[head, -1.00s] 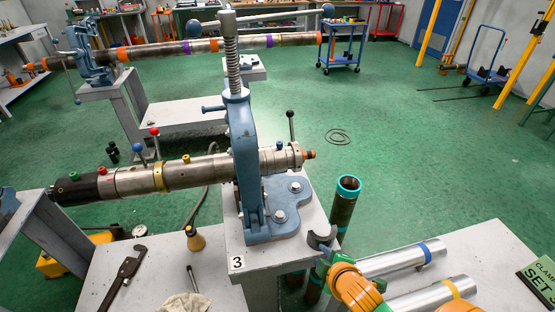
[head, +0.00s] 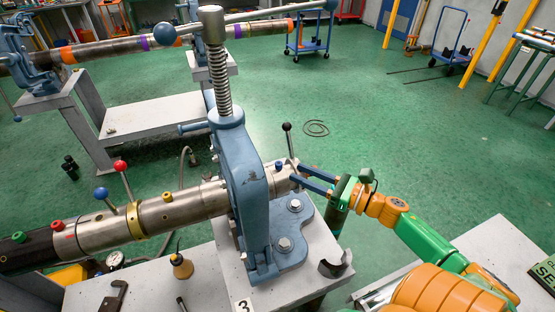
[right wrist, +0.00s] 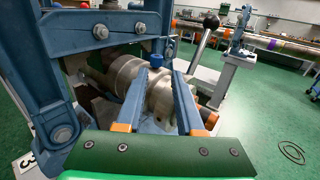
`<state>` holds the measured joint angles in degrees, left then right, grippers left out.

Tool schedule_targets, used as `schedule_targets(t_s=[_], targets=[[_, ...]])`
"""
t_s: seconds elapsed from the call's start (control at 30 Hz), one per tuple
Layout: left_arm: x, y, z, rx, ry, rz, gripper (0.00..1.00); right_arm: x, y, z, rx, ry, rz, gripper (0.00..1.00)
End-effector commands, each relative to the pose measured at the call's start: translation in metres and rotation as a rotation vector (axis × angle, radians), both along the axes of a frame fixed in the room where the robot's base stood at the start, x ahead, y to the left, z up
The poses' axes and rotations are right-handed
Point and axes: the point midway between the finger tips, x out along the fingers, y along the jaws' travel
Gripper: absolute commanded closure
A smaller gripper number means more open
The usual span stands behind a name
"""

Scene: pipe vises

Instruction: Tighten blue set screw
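The blue set screw (head: 278,165) is a small blue knob on top of the metal pipe tool (head: 290,178), just right of the blue pipe vise (head: 243,185). In the right wrist view the blue set screw (right wrist: 157,59) stands up just beyond the tip of my left-hand finger there. My right gripper (head: 297,174) reaches in from the right at the tool's right end. Its two blue fingers are apart with a gap between them, and nothing shows gripped in the right wrist view (right wrist: 167,68). Whether a finger touches the tool I cannot tell. My left gripper is not in view.
A black-knobbed lever (head: 288,140) rises behind the right gripper's fingers. Red (head: 57,225), green (head: 19,237) and yellow (head: 167,197) set screws sit along the tool's left part. A grey clamp piece (head: 336,263) is on the bench's right edge. Green floor is open behind.

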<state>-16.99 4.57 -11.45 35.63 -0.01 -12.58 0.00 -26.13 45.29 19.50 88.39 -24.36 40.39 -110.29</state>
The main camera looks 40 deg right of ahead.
Motion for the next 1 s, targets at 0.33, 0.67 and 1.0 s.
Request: schedule_targets(t_s=[0.33, 0.67, 1.0], targets=[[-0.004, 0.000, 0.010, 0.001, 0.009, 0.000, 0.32, 0.045, 0.020, 0.001, 0.004, 0.002, -0.002, 0.63], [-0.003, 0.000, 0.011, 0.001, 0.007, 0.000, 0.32, 0.054, 0.024, -0.001, 0.004, 0.004, -0.001, 0.63], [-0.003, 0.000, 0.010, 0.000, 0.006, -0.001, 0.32, 0.054, 0.024, -0.001, 0.005, 0.004, -0.001, 1.00]])
